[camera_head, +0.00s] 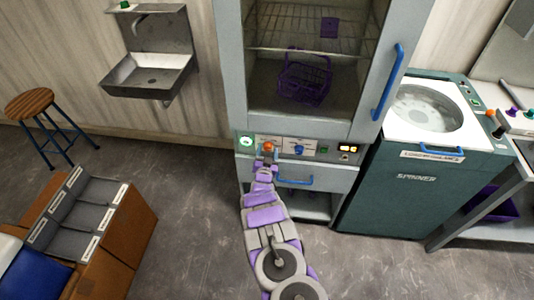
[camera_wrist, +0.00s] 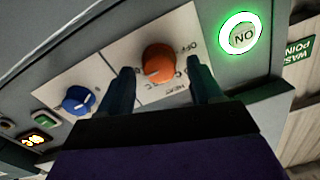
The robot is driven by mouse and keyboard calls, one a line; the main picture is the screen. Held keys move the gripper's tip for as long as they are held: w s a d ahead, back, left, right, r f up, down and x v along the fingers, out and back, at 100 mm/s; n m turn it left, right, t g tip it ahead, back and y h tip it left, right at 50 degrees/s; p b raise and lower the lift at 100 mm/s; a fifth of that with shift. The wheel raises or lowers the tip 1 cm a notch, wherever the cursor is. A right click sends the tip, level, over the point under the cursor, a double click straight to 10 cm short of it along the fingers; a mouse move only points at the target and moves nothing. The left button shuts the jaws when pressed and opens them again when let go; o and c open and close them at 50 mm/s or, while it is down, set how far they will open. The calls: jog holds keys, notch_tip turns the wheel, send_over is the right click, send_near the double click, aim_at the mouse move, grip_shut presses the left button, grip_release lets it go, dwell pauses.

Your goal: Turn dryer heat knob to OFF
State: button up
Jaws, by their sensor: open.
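The orange heat knob (camera_wrist: 158,63) sits on a pale panel of the dryer, with OFF printed to its upper right and HEAT below it in the wrist view. A faint pale mark shows on the knob; I cannot tell surely which setting it points to. My gripper (camera_wrist: 162,70) is open, with one dark finger on each side of the knob. I cannot tell whether either finger touches it. In the head view the orange knob (camera_head: 268,146) shows just above the end of my gripper (camera_head: 265,154). A green-ringed ON light (camera_wrist: 240,38) glows beside the panel.
A blue knob (camera_wrist: 78,100), a green button (camera_wrist: 52,122) and a lit display (camera_wrist: 37,138) share the panel. A blue drawer handle (camera_head: 295,182) lies below. The spinner (camera_head: 415,190) stands right, a brown box (camera_head: 130,230) left. Floor between is clear.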

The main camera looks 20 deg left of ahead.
jog(key=shift+c, duration=0.4)
jog(key=c, duration=1)
